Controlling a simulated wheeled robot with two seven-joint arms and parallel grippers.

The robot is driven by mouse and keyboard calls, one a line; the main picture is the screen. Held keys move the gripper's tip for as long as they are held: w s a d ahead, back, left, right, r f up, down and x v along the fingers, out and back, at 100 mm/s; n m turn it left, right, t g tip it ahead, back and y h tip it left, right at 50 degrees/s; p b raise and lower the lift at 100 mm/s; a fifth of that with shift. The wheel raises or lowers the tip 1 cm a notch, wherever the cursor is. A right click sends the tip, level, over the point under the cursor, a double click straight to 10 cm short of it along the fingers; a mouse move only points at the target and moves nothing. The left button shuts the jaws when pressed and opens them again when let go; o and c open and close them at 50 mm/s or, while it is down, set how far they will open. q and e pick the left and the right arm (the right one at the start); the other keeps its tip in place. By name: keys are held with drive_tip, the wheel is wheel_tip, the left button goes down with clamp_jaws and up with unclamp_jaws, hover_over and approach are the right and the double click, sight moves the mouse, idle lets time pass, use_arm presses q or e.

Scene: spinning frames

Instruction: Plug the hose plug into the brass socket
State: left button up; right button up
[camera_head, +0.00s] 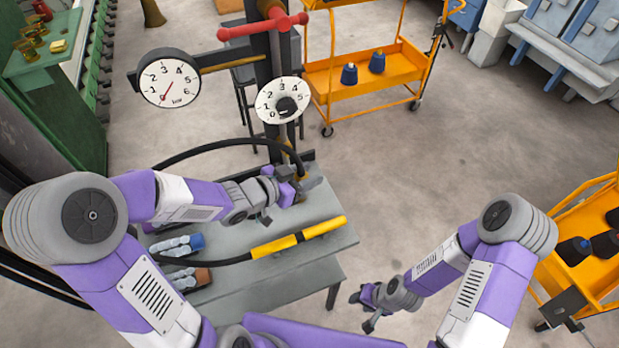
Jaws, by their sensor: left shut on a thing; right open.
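A black hose (230,141) arcs over the grey bench from the left and comes down at my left gripper (288,187). My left gripper is shut on the hose's end, the hose plug, which is mostly hidden by the fingers. It is low over the back of the bench, beside the foot of the dark post. A small brass-coloured piece (268,170) shows just behind it; I cannot tell whether this is the brass socket or whether the plug touches it. My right gripper (368,309) is open and empty, off the bench's front right.
A yellow-and-black lance (298,238) lies across the bench (325,205), near blue (180,245) and brown (187,278) objects. Two dials (168,78) (283,100) and a red valve handle (262,24) stand above the bench. Orange carts (345,84) stand behind and right.

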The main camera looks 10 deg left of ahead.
use_arm(q)
drive_tip(key=shift+w+a+f+b, duration=0.4)
drive_tip(key=shift+w+f, duration=0.15)
drive_tip(key=shift+f, duration=0.25)
drive_tip(key=shift+w+a+f+b, duration=0.4)
drive_tip(key=shift+w+f, duration=0.2)
drive_tip(key=shift+f, duration=0.2)
drive_tip(key=shift+w+a+f+b, duration=0.35)
drive_tip(key=shift+w+f, duration=0.2)
drive_tip(key=shift+f, duration=0.25)
drive_tip(key=shift+f, duration=0.3)
drive_tip(key=o, duration=1.2)
drive_tip(key=shift+s, duration=0.1)
